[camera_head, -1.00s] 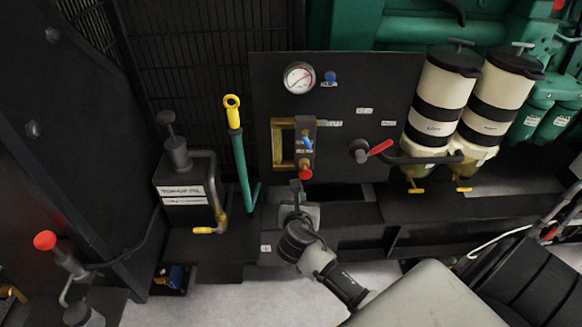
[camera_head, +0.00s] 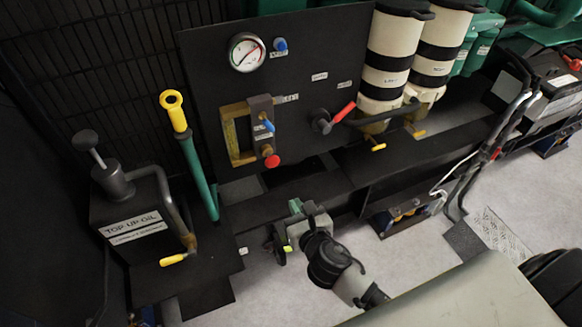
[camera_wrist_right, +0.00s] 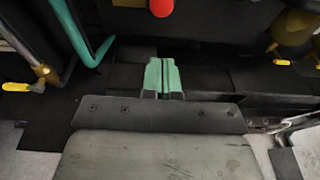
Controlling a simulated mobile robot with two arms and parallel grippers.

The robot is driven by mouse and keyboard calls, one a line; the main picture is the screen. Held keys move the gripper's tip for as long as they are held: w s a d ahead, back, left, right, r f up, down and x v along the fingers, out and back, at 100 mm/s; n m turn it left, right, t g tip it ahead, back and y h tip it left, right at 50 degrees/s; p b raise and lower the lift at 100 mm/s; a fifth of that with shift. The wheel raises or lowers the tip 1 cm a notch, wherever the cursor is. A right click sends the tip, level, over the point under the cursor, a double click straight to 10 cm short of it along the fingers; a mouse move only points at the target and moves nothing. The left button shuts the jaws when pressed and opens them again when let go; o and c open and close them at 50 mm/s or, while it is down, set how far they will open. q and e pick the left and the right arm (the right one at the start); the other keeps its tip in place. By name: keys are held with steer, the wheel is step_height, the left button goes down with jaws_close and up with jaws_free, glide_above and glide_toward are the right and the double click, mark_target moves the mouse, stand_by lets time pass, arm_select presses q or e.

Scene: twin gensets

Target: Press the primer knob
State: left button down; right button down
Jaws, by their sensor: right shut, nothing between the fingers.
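A red knob (camera_head: 272,161) sticks out at the lower end of the small valve block (camera_head: 262,125) on the black panel. It also shows at the top edge of the right wrist view (camera_wrist_right: 161,8). A blue knob (camera_head: 280,44) sits beside the gauge. I cannot read which of these is labelled as the primer. My right gripper (camera_head: 296,207) is below and right of the red knob, apart from it. Its green fingertips (camera_wrist_right: 162,75) are shut together and empty. My left gripper is not in view.
A pressure gauge (camera_head: 247,52) is on the panel. A red-handled lever (camera_head: 343,112) and two white filters (camera_head: 392,50) are to its right. A green lever with a yellow end (camera_head: 195,160) and the oil top-up box (camera_head: 135,205) stand left. Floor is open at lower right.

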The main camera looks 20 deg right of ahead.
glide_toward(273, 165)
steer(key=w, duration=0.2)
steer(key=w+f, duration=0.1)
steer(key=w, duration=0.3)
steer(key=shift+w+f, duration=0.1)
steer(key=shift+f, duration=0.25)
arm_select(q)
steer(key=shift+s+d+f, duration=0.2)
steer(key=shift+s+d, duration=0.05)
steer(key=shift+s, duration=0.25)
arm_select(e)
steer(key=shift+w, duration=0.55)
steer(key=shift+r, duration=0.1)
